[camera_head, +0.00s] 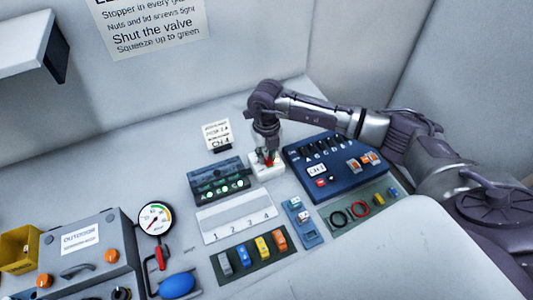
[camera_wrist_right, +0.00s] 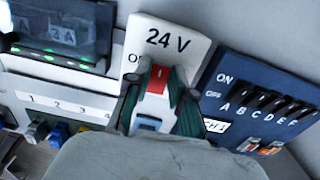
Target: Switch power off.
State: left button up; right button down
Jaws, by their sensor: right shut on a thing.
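The white power box (camera_head: 262,174) stands between the dark display unit and the blue switch panel. In the right wrist view the power box (camera_wrist_right: 174,32) is marked "24 V", with a partly hidden "O" label at its left. Its red switch (camera_wrist_right: 157,78) carries a white mark, and a blue part (camera_wrist_right: 148,122) sits below it. My right gripper (camera_head: 267,152) reaches down over the box. In the wrist view the right gripper's (camera_wrist_right: 158,88) green-padded fingers are shut on the red switch, one on each side. My left gripper is not in view.
The blue switch panel (camera_head: 320,180) with levers A to F is close on the right. The display unit (camera_head: 216,196) with green lights is on the left. A numbered white tray (camera_head: 237,226), coloured parts (camera_head: 262,247), a gauge (camera_head: 155,218) and a grey case (camera_head: 88,235) lie nearer.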

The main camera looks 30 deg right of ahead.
jog(key=shift+f+t+b, duration=0.1)
jog(key=shift+t+b, duration=0.2)
jog(key=shift+b, duration=0.05)
jog(key=t+b, duration=0.2)
jog(key=b, duration=0.1)
jog(key=s+t+b, duration=0.1)
jog(key=b, duration=0.2)
jog(key=shift+f+t+b, duration=0.15)
jog(key=shift+t+b, duration=0.15)
jog(key=shift+t, duration=0.1)
jog(key=shift+r+t+b, duration=0.25)
jog(key=shift+t+b, duration=0.05)
jog(key=shift+b, duration=0.1)
jog(key=shift+r, duration=0.15)
jog(key=c, duration=1)
grip_release()
jog(key=v, duration=1.2)
jog(key=shift+a, duration=0.15)
